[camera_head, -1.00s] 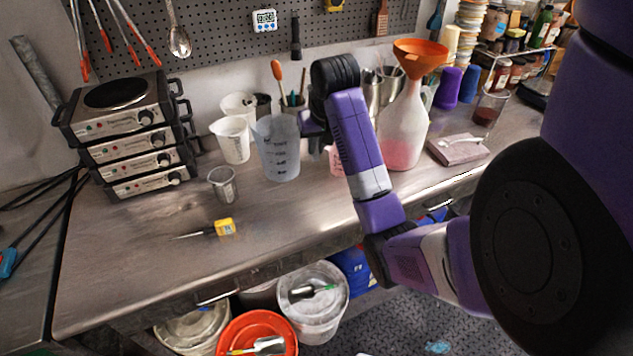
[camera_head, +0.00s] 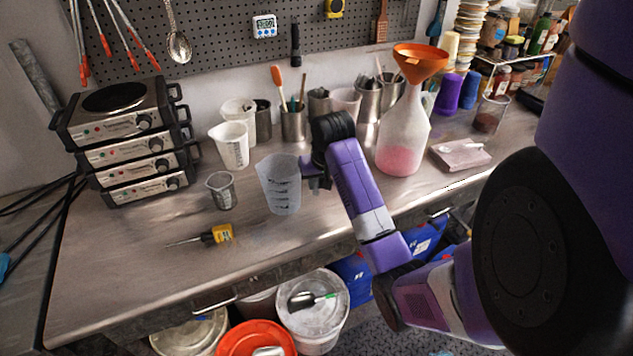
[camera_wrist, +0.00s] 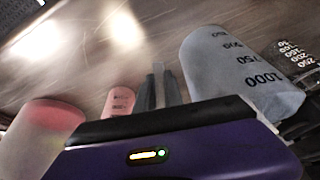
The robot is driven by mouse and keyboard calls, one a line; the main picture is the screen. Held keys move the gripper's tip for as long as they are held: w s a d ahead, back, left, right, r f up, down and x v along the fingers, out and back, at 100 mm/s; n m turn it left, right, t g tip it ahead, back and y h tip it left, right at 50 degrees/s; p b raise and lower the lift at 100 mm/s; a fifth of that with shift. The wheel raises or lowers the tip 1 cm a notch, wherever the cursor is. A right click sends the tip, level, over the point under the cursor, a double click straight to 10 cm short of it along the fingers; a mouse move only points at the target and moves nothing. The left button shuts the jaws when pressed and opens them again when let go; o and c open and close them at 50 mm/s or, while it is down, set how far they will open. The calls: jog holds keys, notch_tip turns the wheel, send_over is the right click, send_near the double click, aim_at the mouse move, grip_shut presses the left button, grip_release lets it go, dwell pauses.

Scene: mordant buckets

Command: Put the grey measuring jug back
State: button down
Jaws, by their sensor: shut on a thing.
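The grey measuring jug (camera_head: 281,188), translucent with dark graduation marks, is near the middle of the bench, roughly upright. It also shows in the wrist view (camera_wrist: 235,75), its 1000 mark toward the camera. My gripper (camera_head: 309,172) is at the jug's right side, shut on it, apparently at the handle; the grip itself is mostly hidden. In the wrist view my fingers (camera_wrist: 157,85) lie close together beside the jug's wall. I cannot tell whether the jug's base touches the bench.
A small grey beaker (camera_head: 221,190) and a yellow-handled tool (camera_head: 214,235) are left of the jug. White jugs (camera_head: 232,146) stand behind. A flask with an orange funnel (camera_head: 402,135) is right of my arm. A pink-marked beaker (camera_wrist: 118,102) stands near my fingers.

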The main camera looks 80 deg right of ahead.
jog(key=shift+f, duration=0.1)
jog(key=c, duration=1.5)
grip_release()
jog(key=shift+o, duration=0.2)
jog(key=p+v, duration=0.4)
jog(key=v, duration=0.8)
jog(key=shift+r, duration=0.2)
